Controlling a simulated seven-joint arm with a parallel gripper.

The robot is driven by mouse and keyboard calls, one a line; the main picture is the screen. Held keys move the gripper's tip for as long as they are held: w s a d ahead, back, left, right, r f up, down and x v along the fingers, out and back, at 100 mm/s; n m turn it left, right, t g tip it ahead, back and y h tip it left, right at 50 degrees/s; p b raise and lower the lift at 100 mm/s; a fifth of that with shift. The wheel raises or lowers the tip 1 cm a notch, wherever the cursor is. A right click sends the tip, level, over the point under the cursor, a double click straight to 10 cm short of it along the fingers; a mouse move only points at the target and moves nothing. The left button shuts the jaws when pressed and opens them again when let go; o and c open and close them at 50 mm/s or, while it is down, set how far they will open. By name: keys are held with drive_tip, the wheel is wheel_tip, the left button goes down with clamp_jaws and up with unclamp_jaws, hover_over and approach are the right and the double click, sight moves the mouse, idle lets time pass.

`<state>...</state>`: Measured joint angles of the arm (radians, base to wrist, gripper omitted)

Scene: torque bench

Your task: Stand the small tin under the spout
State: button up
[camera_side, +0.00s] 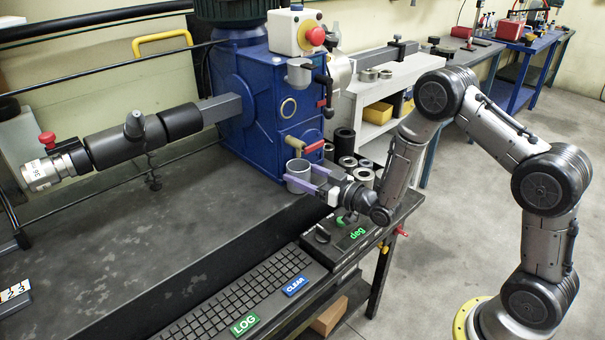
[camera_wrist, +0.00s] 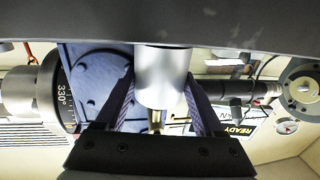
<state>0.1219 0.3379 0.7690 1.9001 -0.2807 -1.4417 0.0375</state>
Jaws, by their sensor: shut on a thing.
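The small tin (camera_side: 297,184), a plain grey cylinder, is at the front of the blue machine in the side view. My gripper (camera_side: 301,177) is shut on it, with one purple finger on each side. In the wrist view the tin (camera_wrist: 161,76) is between the two fingers of my gripper (camera_wrist: 159,98). The brass spout (camera_side: 294,143), with a red lever, is on the machine's face just above the tin in the side picture. I cannot tell whether the tin's base touches the bench or whether it is exactly below the spout.
The blue machine (camera_side: 256,120) stands close behind the tin. Several metal rings and dark cylinders (camera_side: 344,140) stand to its right. A keyboard (camera_side: 240,292) and a control box with a green label (camera_side: 352,235) are in front. The dark bench (camera_side: 130,240) is largely clear at left.

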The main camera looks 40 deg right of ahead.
drive_tip(key=shift+f, duration=0.15)
drive_tip(key=o, duration=1.5)
